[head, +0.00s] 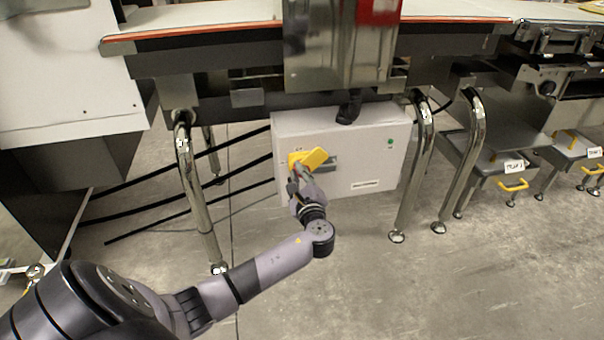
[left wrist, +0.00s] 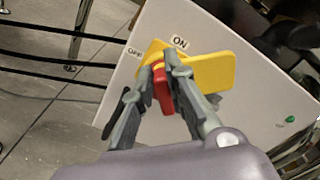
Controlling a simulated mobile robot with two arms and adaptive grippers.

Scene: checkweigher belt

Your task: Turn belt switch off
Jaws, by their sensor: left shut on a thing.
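The belt switch is a yellow rotary handle (head: 310,157) on the front of a white control box (head: 360,165) under the belt. In the left wrist view the yellow handle (left wrist: 213,72) lies tilted, with a red part (left wrist: 162,90) at its middle. An ON label (left wrist: 180,42) is above it and an OFF label (left wrist: 135,51) is to its left. My left gripper (head: 297,174) is at the handle; in the left wrist view its fingers (left wrist: 162,72) are closed around the red part. My right gripper is in neither view.
A green light (head: 390,141) is on the box's right side. Bent metal legs (head: 190,185) stand left and right of the box. Black cables (head: 180,180) run off to the left. Grey trays with yellow handles (head: 512,185) are at the right. The floor in front is clear.

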